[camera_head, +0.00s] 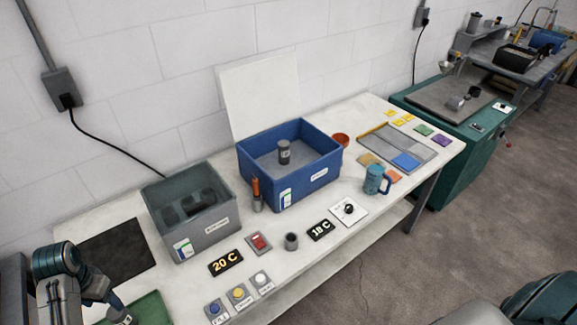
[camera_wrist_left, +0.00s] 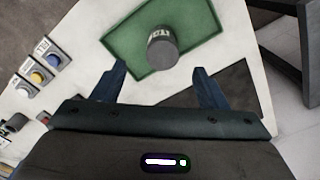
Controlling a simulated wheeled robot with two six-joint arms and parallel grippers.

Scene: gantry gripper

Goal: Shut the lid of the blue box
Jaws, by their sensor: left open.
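The blue box (camera_head: 318,180) stands on the white bench, open at the top, with a dark grey labelled can (camera_head: 284,153) inside. Its lid appears to be the pale flat panel (camera_head: 262,92) standing up at the box's back edge, leaning slightly toward the wall. My left gripper (camera_head: 100,293) is at the lower left of the head view, well away from the box and lid. In the left wrist view its fingers (camera_wrist_left: 160,88) are apart with nothing between them. They point toward a dark grey can (camera_wrist_left: 162,52) on a green tray (camera_wrist_left: 125,57). My right gripper is not visible.
A grey open box (camera_head: 210,235) stands left of the blue box. A screwdriver in a holder (camera_head: 257,195), a blue mug (camera_head: 374,180) and a red bowl (camera_head: 341,140) stand close around the blue box. Buttons (camera_head: 239,295) and displays (camera_head: 226,262) line the front edge.

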